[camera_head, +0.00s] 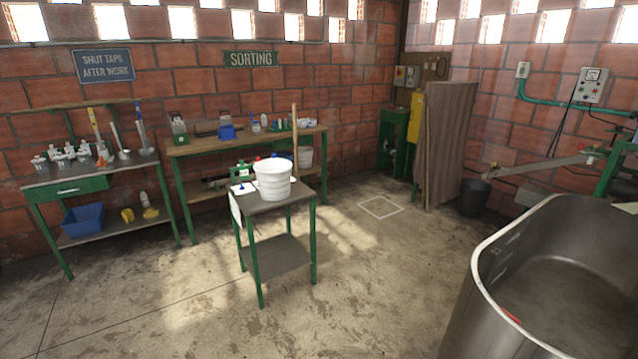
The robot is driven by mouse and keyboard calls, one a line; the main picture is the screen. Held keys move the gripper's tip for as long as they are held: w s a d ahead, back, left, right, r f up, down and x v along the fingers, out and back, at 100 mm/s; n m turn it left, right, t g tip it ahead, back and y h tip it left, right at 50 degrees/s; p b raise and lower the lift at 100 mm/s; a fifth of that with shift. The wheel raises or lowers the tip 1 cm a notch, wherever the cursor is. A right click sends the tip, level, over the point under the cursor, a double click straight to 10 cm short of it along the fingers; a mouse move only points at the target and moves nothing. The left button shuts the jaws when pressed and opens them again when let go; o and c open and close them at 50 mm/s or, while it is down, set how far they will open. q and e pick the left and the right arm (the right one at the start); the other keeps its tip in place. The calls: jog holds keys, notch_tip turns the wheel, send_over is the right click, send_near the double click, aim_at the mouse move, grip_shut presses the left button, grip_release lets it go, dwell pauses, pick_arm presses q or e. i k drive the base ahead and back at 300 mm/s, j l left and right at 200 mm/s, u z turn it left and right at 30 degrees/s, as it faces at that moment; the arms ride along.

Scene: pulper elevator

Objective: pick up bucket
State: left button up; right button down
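A white bucket (273,181) stands upright on the small green-legged table (262,206) in the middle of the room. A dark bucket (473,198) stands on the floor by the right wall. Neither of my grippers is in view, so nothing shows of whether they are open or hold anything.
A large metal tank (482,290) fills the lower right. A left workbench (105,172) and a back workbench (205,147) carry tools and bottles. A wooden panel (452,145) stands at the back right. The floor (385,270) between small table and tank is clear.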

aim_at(273, 174)
jog(key=i+j+z, duration=0.3)
jog(key=j+z, duration=0.35)
jog(key=i+j+z, duration=0.15)
jog(key=z, duration=0.15)
jog(key=j+z, duration=0.3)
jog(key=j, duration=0.2)
jog(key=j+z, duration=0.35)
jog(key=j, duration=3.15)
